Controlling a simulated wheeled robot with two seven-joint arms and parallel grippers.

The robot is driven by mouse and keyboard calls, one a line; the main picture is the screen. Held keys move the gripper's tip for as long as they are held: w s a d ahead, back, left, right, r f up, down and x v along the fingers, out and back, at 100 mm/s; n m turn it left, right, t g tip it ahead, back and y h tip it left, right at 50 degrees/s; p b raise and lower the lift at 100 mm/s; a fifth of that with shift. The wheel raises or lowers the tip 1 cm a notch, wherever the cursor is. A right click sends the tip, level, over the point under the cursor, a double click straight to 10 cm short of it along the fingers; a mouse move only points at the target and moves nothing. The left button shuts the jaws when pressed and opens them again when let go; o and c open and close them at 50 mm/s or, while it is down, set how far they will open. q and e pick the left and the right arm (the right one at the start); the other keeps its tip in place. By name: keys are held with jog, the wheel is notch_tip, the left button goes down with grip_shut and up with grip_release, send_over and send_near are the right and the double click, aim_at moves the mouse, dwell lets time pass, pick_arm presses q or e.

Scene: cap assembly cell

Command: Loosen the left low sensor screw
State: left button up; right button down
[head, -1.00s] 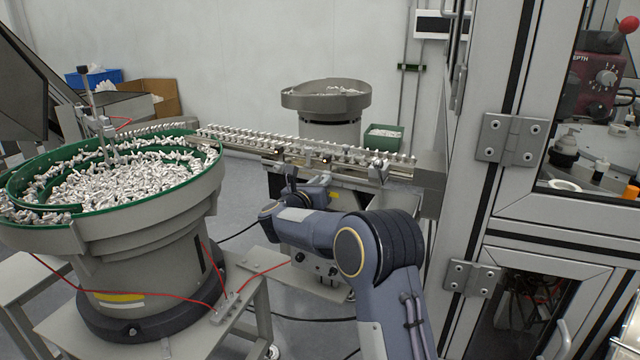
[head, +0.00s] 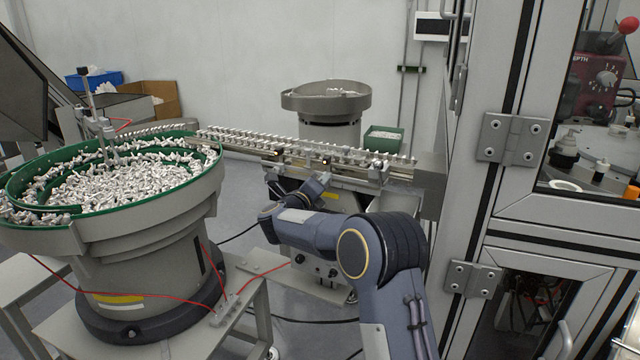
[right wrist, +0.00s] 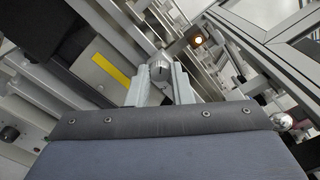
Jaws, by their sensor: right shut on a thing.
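In the right wrist view, a round silver screw head (right wrist: 159,69) with a dark slot sits between the two pale fingers of my right gripper (right wrist: 160,84). The fingers are shut on it, one on each side. In the head view, my right gripper (head: 325,179) reaches up to the underside of the linear feed rail (head: 345,172), near its middle. The screw is too small and too covered to make out there. A small lit sensor (right wrist: 196,40) shows beyond the right finger in the right wrist view. My left gripper is not in view.
A large bowl feeder (head: 150,225) full of white parts stands at left. A second bowl (head: 326,97) and a green bin (head: 383,138) are behind the rail. A metal-framed cabinet (head: 512,140) stands close on the right. Another silver knob (right wrist: 282,122) shows in the right wrist view.

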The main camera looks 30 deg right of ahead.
jog(key=shift+a+n+p, duration=0.1)
jog(key=shift+n+p, duration=4.1)
jog(key=shift+n, duration=3.7)
jog(key=shift+f, duration=0.1)
jog(key=c, duration=1.3)
grip_release()
jog(key=b+v, duration=0.1)
jog(key=v, duration=0.6)
jog(key=shift+s+a, duration=0.25)
jog(key=shift+a, duration=0.1)
